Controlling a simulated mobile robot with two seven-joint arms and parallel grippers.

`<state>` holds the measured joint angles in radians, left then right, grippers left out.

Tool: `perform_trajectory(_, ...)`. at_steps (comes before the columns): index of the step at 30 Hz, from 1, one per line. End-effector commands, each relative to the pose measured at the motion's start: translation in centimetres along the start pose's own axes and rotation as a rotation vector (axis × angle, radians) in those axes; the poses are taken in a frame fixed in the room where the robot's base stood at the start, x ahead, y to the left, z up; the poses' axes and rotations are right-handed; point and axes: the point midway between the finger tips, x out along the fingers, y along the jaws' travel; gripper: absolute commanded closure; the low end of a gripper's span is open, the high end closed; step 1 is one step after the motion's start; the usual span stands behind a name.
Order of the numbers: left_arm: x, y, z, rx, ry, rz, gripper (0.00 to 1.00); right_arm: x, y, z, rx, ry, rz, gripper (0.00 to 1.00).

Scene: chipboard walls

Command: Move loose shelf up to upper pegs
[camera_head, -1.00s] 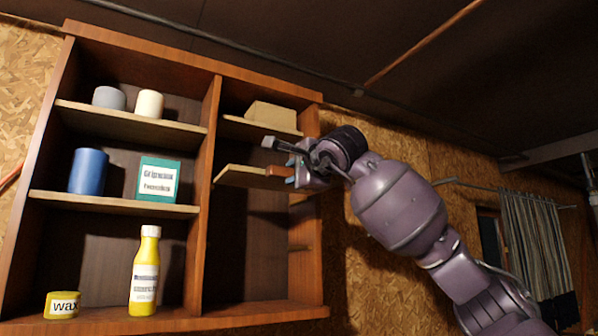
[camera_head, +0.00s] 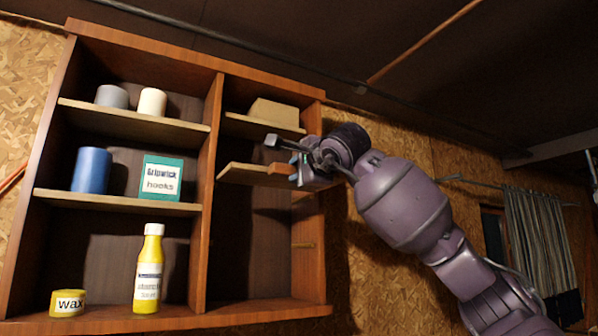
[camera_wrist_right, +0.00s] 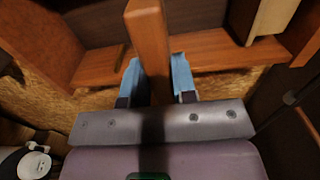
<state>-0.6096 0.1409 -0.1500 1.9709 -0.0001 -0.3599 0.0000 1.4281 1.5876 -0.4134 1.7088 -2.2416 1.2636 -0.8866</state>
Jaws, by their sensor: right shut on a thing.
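The loose shelf (camera_head: 242,174) is a pale board in the right-hand column of the wall cabinet, below the fixed-looking upper board. It sits slightly tilted in the picture. My right gripper (camera_head: 294,168), with blue fingertips, is at the shelf's right front and shut on its reddish-brown front part. The wrist view shows this brown bar (camera_wrist_right: 148,45) between the two blue fingertips. A small peg (camera_head: 303,245) shows on the column's right wall, lower down. Whether the shelf rests on any pegs is hidden by the gripper. My left gripper is not in view.
The upper right board (camera_head: 240,122) carries a tan box (camera_head: 273,111), just above the held shelf. The left column holds two rolls, a blue cylinder (camera_head: 91,170), a green box (camera_head: 161,176), a yellow bottle (camera_head: 148,270) and a wax tin (camera_head: 68,303). The right column below is empty.

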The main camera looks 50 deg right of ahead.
Motion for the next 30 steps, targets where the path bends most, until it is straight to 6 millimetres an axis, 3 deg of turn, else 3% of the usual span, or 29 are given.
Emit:
perform_trajectory(14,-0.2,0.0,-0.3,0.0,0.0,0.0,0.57,0.1,-0.1,0.0,0.001,0.0,-0.002,0.88)
perform_trajectory(30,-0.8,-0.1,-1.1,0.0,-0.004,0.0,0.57,2.2,-0.1,0.0,0.0,0.0,-0.001,0.88)
